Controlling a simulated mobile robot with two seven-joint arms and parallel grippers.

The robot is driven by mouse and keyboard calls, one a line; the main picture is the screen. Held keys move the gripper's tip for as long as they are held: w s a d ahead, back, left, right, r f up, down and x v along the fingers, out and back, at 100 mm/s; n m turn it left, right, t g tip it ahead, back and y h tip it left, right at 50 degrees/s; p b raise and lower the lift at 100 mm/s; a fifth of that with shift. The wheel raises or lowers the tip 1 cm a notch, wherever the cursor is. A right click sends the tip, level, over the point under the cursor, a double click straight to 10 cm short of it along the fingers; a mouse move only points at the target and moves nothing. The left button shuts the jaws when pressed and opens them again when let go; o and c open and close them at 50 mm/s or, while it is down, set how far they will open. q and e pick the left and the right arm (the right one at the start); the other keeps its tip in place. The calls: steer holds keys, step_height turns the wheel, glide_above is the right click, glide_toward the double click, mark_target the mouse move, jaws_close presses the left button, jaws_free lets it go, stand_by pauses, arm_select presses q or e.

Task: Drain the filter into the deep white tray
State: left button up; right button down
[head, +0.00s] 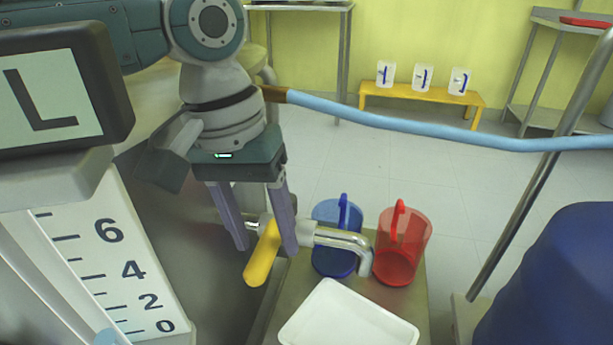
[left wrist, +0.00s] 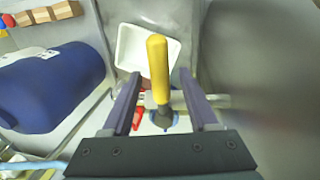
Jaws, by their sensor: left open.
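The drain valve has a yellow handle (head: 261,257) and a bent metal spout (head: 345,240) that points right and turns down beside the far end of the white tray (head: 345,318). The tray looks empty. My left gripper (head: 266,250) is open, with one finger on each side of the valve. In the left wrist view the yellow handle (left wrist: 158,66) lies between the two fingers (left wrist: 158,80), with gaps on both sides. The white tray (left wrist: 130,45) shows beyond it. The filter body is not clearly shown. My right gripper is in neither view.
A blue jug (head: 335,255) and a red jug (head: 402,250) stand behind the tray. A dark blue drum (head: 560,290) is at the right. A light blue hose (head: 420,130) crosses the upper view. A scale board (head: 130,270) stands at the left.

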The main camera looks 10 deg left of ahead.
arm_select(q)
steer(key=shift+f, duration=0.15)
steer(key=shift+c, duration=0.4)
jaws_close()
stand_by(1.0)
